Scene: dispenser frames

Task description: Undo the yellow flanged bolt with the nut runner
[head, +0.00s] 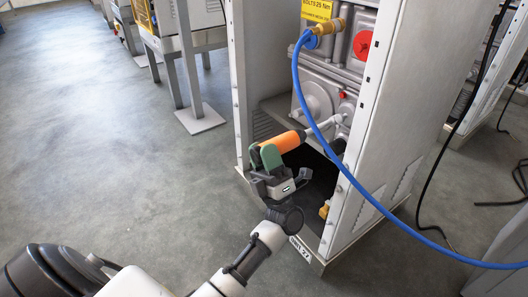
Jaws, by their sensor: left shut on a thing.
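My left gripper (268,157), with green fingers, is shut around an orange cylindrical tool (284,142), which looks like the nut runner. My right gripper is not in view.
The grey cabinet frame (241,85) holds grey machinery with a red round cap (362,45). A blue hose (345,170) runs from a brass fitting (338,25) across the right post to the lower right. Open floor (120,170) lies to the left.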

